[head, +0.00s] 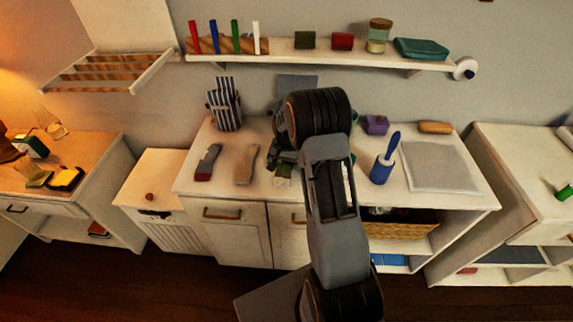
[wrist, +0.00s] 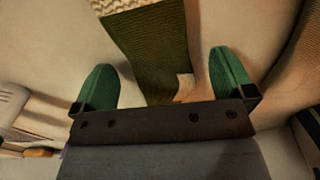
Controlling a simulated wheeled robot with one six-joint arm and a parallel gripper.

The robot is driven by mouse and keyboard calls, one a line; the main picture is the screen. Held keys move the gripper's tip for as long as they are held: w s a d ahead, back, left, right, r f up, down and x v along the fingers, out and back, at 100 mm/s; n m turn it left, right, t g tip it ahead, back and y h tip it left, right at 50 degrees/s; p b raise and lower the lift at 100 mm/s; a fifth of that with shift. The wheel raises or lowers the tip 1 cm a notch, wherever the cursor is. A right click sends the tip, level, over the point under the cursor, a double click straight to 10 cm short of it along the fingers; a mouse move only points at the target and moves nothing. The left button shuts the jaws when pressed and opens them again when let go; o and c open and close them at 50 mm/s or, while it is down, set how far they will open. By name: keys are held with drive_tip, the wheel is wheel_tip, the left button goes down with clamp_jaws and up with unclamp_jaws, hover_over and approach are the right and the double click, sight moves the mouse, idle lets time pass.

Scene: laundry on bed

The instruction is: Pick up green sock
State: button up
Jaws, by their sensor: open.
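The green sock (wrist: 155,45) lies flat on the pale cabinet top in the wrist view. It has a cream ribbed cuff at the top edge and a small pale patch at its lower end. My gripper (wrist: 164,86) is open, with one green fingertip on each side of the sock and a gap to both. The lower end of the sock is hidden by the gripper body. In the head view, my gripper (head: 284,160) is low over the cabinet top, and only a small part of the green sock (head: 283,171) shows beside my arm.
A beige sock (head: 246,164) and a grey sock with a red end (head: 208,162) lie to the left. A striped bag (head: 225,105) stands behind them. To the right are a blue-handled roller (head: 386,160), a purple box (head: 376,125) and a pale mat (head: 438,167). A wall shelf (head: 330,57) hangs above.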

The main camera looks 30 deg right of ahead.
drive_tip(key=shift+f, duration=0.3)
drive_tip(key=shift+c, duration=0.2)
drive_tip(key=c, duration=0.9)
drive_tip(key=shift+o, duration=0.2)
drive_tip(key=shift+r, duration=0.1)
